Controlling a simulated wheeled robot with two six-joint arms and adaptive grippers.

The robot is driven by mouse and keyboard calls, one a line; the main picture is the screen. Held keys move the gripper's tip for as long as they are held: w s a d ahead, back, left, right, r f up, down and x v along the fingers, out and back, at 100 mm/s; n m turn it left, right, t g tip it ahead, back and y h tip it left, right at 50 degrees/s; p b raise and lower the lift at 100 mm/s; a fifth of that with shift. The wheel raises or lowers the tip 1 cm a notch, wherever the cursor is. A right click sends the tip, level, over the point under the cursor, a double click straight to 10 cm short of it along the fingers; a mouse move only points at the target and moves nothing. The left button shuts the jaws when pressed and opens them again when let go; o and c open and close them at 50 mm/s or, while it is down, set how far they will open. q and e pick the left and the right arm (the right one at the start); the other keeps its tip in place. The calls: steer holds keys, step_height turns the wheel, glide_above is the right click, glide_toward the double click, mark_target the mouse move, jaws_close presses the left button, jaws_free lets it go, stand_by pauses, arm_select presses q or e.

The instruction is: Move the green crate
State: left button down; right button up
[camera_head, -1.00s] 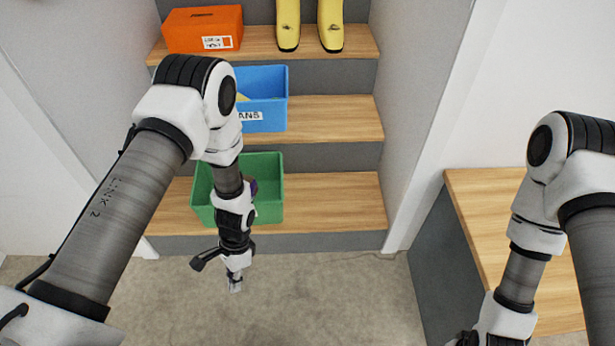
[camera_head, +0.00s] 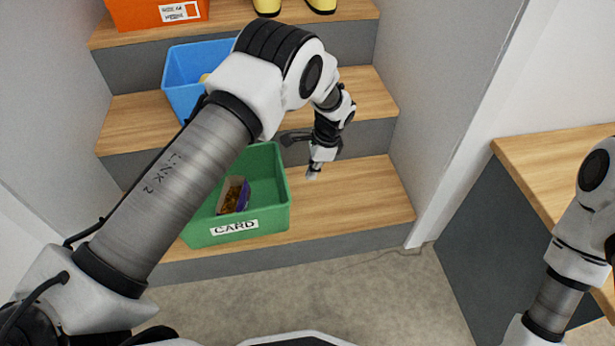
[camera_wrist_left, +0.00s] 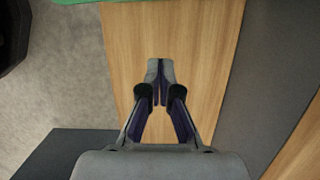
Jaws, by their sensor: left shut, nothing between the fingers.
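The green crate (camera_head: 277,190) stands on the lowest wooden step, with a "CARD" label on its front and a small purple-and-brown box (camera_head: 234,195) inside. My left arm covers part of its left side. My left gripper (camera_head: 312,174) is shut and empty, to the right of the crate and apart from it, above the bare step. In the left wrist view the shut fingers (camera_wrist_left: 160,72) point at the wood, and a strip of the green crate (camera_wrist_left: 90,1) shows at the top edge. My right arm is at the right edge; its gripper is out of view.
A blue bin (camera_head: 180,82) stands on the middle step and an orange box (camera_head: 150,12) on the top step, beside yellow boots (camera_head: 267,6). Walls close both sides of the steps. A wood-topped bench (camera_head: 560,160) stands at right. The lowest step is free right of the crate.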

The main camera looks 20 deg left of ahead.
arm_select(q)
steer(key=b+x, duration=0.3)
steer(key=x, duration=0.5)
steer(key=shift+f+b, duration=0.2)
steer(key=shift+b, duration=0.15)
steer(key=a, duration=0.1)
steer(key=s+a+b, duration=0.1)
steer(key=shift+s+a+r, duration=0.2)
steer(key=shift+a+r, duration=0.05)
steer(key=shift+s+a+r, duration=0.1)
steer(key=shift+s+a, duration=0.15)
steer(key=shift+a, duration=0.2)
steer(key=shift+r, duration=0.1)
